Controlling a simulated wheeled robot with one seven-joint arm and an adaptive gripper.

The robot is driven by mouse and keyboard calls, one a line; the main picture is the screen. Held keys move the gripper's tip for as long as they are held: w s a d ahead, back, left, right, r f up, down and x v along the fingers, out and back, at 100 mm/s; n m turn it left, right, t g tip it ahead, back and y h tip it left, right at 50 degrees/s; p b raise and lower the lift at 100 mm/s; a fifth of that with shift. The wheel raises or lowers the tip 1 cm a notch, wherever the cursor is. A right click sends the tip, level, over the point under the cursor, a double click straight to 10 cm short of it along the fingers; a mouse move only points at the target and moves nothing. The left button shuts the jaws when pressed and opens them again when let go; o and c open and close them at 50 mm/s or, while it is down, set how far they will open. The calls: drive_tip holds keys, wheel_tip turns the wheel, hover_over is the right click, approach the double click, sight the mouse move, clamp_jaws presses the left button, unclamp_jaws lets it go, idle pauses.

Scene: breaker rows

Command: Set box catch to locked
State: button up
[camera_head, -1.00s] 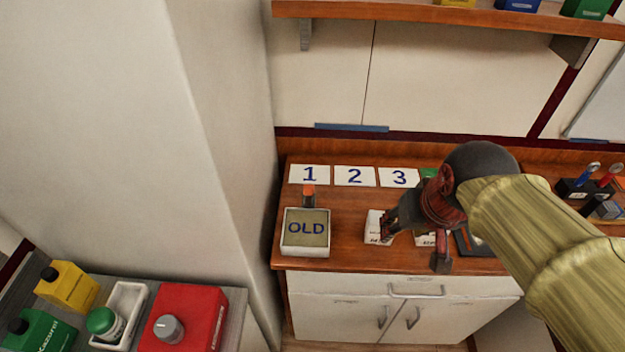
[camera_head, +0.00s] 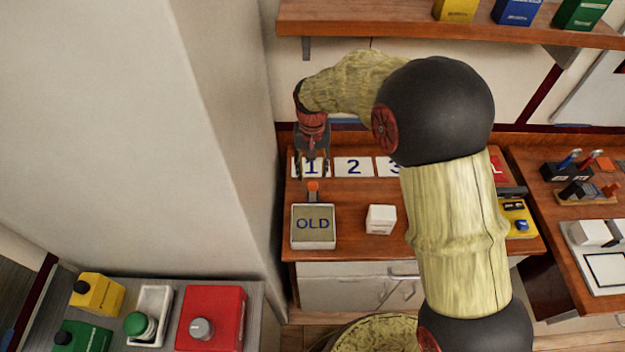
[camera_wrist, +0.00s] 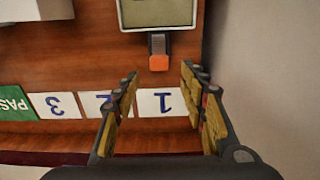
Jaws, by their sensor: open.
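A grey-rimmed box marked OLD (camera_head: 313,243) sits at the left end of the wooden counter; its edge also shows at the top of the wrist view (camera_wrist: 158,12). A short dark catch with an orange tip (camera_head: 313,186) sticks out from its back side, toward card 1. In the wrist view the orange tip (camera_wrist: 158,63) appears just beyond and between my fingertips. My gripper (camera_head: 313,174) points down above card 1, behind the catch. Its fingers (camera_wrist: 160,78) are apart with nothing between them. I cannot tell whether they touch the catch.
Number cards 1 (camera_wrist: 165,102), 2 (camera_head: 354,167) and 3 lie along the counter's back. A white block (camera_head: 380,219) stands right of the OLD box. A wall (camera_head: 215,120) rises close on the left. A red box with a grey knob (camera_head: 211,318) stands at lower left.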

sight(313, 183)
wheel_tip(313, 183, down, 7)
drive_tip(key=shift+f+b, duration=0.1)
drive_tip(key=shift+b, duration=0.35)
drive_tip(key=shift+c, duration=0.5)
clamp_jaws()
idle(0.3)
